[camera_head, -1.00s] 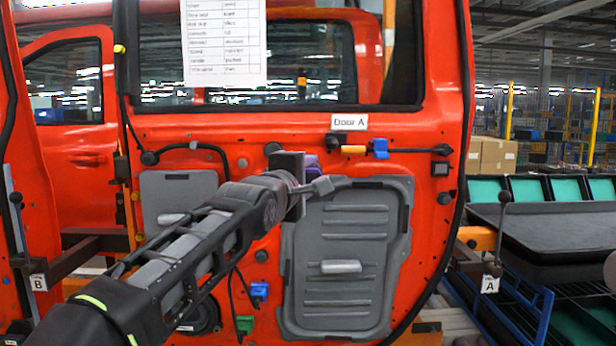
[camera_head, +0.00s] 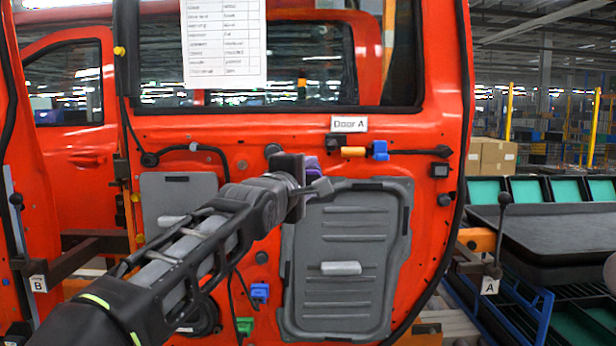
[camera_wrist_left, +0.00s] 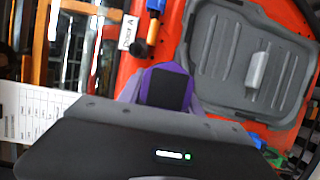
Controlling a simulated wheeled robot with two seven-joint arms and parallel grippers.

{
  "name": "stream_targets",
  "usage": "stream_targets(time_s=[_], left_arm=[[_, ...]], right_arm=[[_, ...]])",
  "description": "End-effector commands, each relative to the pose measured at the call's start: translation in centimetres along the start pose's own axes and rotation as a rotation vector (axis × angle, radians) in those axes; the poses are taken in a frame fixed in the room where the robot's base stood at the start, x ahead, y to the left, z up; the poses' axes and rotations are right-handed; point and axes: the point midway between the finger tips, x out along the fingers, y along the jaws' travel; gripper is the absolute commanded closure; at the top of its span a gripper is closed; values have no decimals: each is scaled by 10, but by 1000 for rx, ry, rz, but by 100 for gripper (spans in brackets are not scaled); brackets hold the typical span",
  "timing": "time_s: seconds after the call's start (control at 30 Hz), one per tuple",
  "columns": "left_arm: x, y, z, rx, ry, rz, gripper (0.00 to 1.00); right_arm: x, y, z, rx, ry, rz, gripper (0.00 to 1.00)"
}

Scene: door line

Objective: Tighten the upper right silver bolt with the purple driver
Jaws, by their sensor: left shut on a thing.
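My left gripper (camera_head: 306,186) is shut on the purple driver (camera_head: 312,164) and holds it in front of the orange-red door, near the upper left corner of the large grey panel (camera_head: 346,262). The driver also shows in the left wrist view (camera_wrist_left: 168,85), with a dark middle and purple edges, pointing at the door. Its tip is hidden, so I cannot tell whether it touches anything. I cannot pick out the upper right silver bolt; the gripper and driver cover part of the door there. My right gripper is not in view.
A "Door A" label (camera_head: 349,124) sits above an orange and blue connector cable (camera_head: 354,152). A paper sheet (camera_head: 223,42) hangs over the window. A smaller grey panel (camera_head: 178,205) is on the left. Black trays (camera_head: 560,225) stand on a rack at the right.

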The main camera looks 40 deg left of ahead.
Motion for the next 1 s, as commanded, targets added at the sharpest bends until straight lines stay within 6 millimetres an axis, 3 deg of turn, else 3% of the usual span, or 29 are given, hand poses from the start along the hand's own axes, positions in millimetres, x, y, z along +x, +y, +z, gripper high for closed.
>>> stream_targets(time_s=[1.0], left_arm=[[8, 3, -4, 1, 0, 7, 100]], right_arm=[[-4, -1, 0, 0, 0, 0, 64]])
